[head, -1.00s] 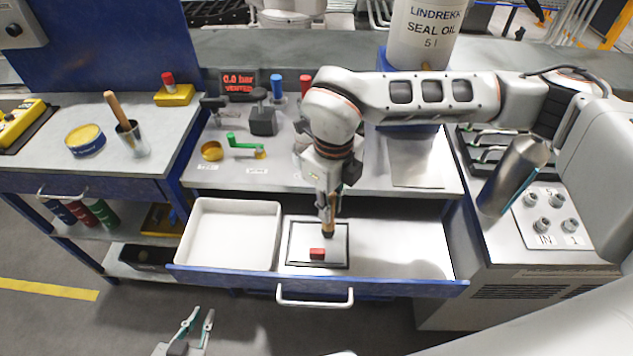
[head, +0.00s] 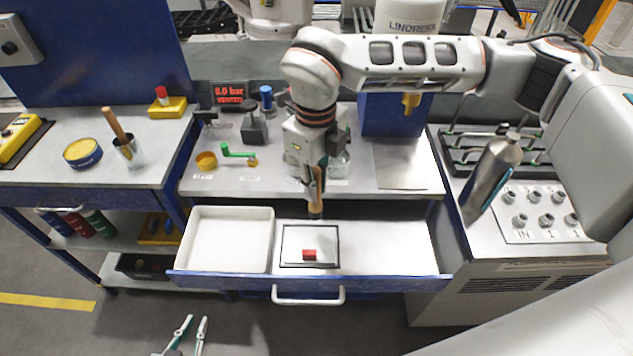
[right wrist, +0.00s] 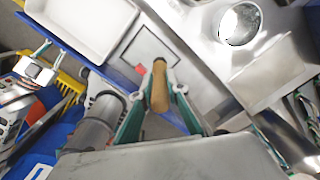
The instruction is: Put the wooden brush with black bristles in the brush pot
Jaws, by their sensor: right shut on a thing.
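The wooden brush (head: 317,192) hangs upright in my right gripper (head: 315,180), with its dark bristle end down, above the open drawer. The right wrist view shows its wooden handle (right wrist: 160,90) between the fingers. The brush pot (head: 128,154) is a small metal cup on the left worktop, with another wooden handle sticking up out of it, tilted left. My right gripper is well to the right of the pot. My left gripper (head: 187,330) is empty, low in front of the drawer, its two fingers apart.
The open drawer (head: 390,245) holds a white tray (head: 230,240) and a dark-framed mat with a red block (head: 309,255). A green crank (head: 238,152) and a dark fixture (head: 254,128) stand on the middle bench.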

